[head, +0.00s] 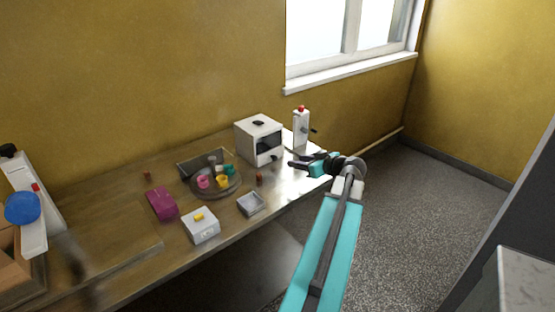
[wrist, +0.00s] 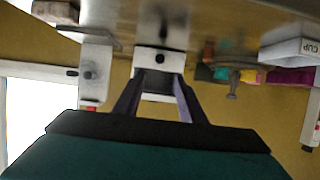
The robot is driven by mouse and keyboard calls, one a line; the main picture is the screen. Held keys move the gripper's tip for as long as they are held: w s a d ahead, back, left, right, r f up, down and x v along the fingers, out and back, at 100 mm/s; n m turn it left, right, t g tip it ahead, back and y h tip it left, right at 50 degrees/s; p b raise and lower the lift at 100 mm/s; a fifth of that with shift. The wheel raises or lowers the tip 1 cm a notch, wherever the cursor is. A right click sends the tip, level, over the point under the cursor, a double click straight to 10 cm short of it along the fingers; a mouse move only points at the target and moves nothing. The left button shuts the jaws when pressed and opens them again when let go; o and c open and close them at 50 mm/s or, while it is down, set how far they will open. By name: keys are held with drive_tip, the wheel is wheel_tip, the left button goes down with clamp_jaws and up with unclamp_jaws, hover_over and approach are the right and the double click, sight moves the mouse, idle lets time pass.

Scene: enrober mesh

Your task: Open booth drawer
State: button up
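The booth is a white box (head: 246,146) with a dark front window, standing on the table's far part. A small dark knob (head: 275,157) sits low on its front. In the upside-down wrist view, a white front panel (wrist: 147,59) with a dark round knob (wrist: 160,58) lies just ahead, between my fingertips in the picture. I take it for the drawer; no open gap shows. My gripper (head: 296,164) is at the table's right edge, pointing toward the booth. In the wrist view my gripper (wrist: 158,77) has its fingers apart, with nothing visibly held; contact cannot be told.
A white dispenser (head: 300,130) with a red top stands right of the booth. A round tray (head: 229,191) with coloured cups, a small grey tray (head: 250,204), a white box (head: 201,228) and a magenta block (head: 162,204) lie left.

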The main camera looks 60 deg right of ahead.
sight(276, 158)
drive_tip(key=shift+p+x, duration=2.25)
drive_tip(key=shift+x, duration=4.55)
clamp_jaws()
